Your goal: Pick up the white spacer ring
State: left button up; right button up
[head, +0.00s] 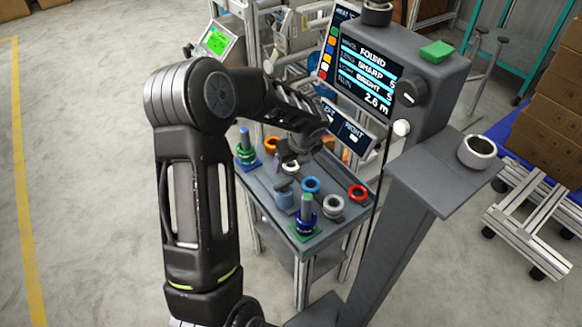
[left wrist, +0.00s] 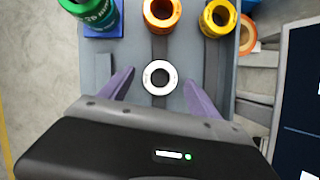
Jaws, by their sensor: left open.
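The white spacer ring (left wrist: 160,62) lies flat on the grey table in the left wrist view, with its dark hole facing up. It also shows partly, below my gripper, in the head view (head: 291,169). My left gripper (left wrist: 158,92) is open and empty, pointing down over the table. Its two purple fingers stand apart on either side of the white ring, and I see no contact. How high the fingertips are above the table is hard to tell. In the head view my left arm hides part of the table's far side. My right gripper is not in view.
An orange ring (left wrist: 162,3) and a yellow ring (left wrist: 217,5) lie beyond the white ring. A post with green rings (head: 246,157) stands at the far left; a post with blue rings (head: 306,227) stands near. Blue (head: 311,179), red (head: 357,187) and grey (head: 333,214) rings lie right. A display console (head: 445,75) borders the table.

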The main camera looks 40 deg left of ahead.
pick_arm(q)
jog(key=shift+c, duration=0.4)
jog(key=c, duration=1.4)
